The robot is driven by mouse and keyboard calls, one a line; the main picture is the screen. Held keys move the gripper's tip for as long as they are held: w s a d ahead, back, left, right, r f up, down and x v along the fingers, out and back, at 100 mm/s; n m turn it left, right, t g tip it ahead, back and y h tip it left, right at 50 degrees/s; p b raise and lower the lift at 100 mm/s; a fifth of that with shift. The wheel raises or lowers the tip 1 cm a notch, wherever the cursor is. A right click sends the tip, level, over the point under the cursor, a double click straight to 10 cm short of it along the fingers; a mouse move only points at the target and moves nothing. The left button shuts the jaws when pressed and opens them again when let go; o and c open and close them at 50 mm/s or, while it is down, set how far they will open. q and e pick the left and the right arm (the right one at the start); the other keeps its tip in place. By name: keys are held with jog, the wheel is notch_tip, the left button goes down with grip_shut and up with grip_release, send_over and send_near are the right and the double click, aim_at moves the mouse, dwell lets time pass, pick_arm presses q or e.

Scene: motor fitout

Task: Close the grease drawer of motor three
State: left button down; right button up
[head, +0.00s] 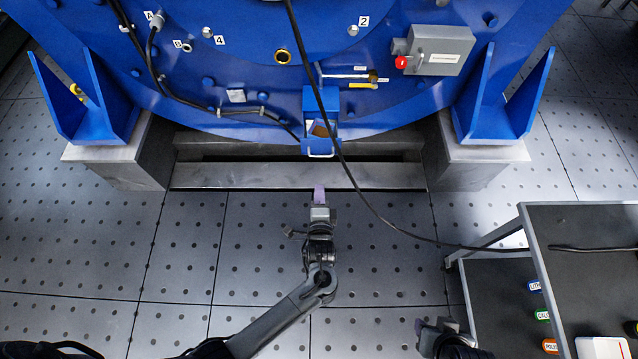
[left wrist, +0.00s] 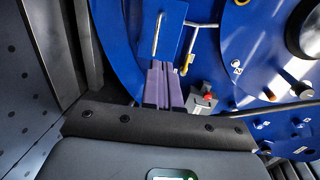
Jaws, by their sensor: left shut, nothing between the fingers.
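The grease drawer (head: 321,138) is a small blue box low on the front of the big blue motor (head: 240,85), with a pale wire handle (head: 321,154) at its front. It appears pulled out, with something brownish showing inside. My left gripper (head: 319,190) has purple fingers, shut and empty, pointing at the drawer from in front and apart from it. In the left wrist view the purple fingers (left wrist: 165,84) lie together just below the blue drawer front and its handle (left wrist: 157,35). My right gripper (head: 440,335) shows only partly at the bottom edge; its fingers are unclear.
A black cable (head: 355,190) hangs across the motor just right of the drawer and runs to the right. A grey box with a red knob (head: 438,50) sits upper right. A dark cart (head: 590,240) stands at the lower right. The floor (head: 190,250) left of my arm is clear.

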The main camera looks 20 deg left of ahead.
pick_arm(q)
jog(key=b+x, duration=0.9)
jog(key=x, duration=0.3)
jog(key=shift+w+d+f, duration=0.2)
jog(key=shift+d+f, duration=0.1)
pick_arm(e)
notch_tip(320, 180, down, 10)
jog(key=d, duration=0.1)
jog(key=shift+s+d+r, duration=0.15)
jog(key=shift+s+r, duration=0.1)
